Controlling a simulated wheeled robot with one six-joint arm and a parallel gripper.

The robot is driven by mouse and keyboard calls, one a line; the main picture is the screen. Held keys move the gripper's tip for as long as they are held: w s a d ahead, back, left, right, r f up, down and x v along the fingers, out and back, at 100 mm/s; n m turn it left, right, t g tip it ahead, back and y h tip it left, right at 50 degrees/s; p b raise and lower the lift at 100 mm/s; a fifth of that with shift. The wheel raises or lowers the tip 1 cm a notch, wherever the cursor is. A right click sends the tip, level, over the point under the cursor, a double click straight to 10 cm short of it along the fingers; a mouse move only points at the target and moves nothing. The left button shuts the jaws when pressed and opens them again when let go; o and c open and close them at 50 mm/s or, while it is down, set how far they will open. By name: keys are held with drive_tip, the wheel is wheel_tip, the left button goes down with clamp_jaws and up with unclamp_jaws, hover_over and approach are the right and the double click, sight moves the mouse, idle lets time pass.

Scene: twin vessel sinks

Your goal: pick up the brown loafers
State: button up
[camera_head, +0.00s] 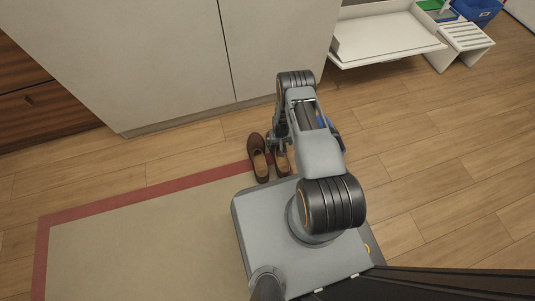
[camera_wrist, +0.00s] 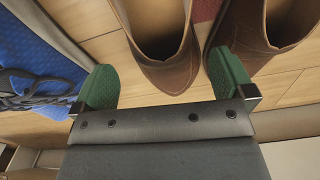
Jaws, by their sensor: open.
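The brown loafers stand side by side on the wood floor at the rug's red border. In the head view the left loafer (camera_head: 258,158) shows nearly whole, and the right loafer (camera_head: 283,163) is partly hidden by my arm. My gripper (camera_head: 278,142) is low over them. In the wrist view my gripper (camera_wrist: 165,85) is open, with green fingertips apart. One loafer (camera_wrist: 165,55) lies between and beyond the fingertips. The other loafer (camera_wrist: 270,35) is beside it, partly behind the right fingertip. I cannot tell whether the fingers touch either shoe.
A blue shoe with dark laces (camera_wrist: 40,65) lies just left of the left fingertip. A pale cabinet (camera_head: 165,60) rises behind the loafers. A white low shelf (camera_head: 385,38) and a slatted stool (camera_head: 465,40) stand at upper right. The floor at right is clear.

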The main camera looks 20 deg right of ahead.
drive_tip(key=shift+a+f+b, duration=0.1)
drive_tip(key=shift+f+b, duration=1.65)
drive_tip(key=shift+f, duration=1.15)
drive_tip(key=shift+r, duration=0.15)
drive_tip(key=c, duration=1.1)
drive_tip(key=shift+o, duration=0.2)
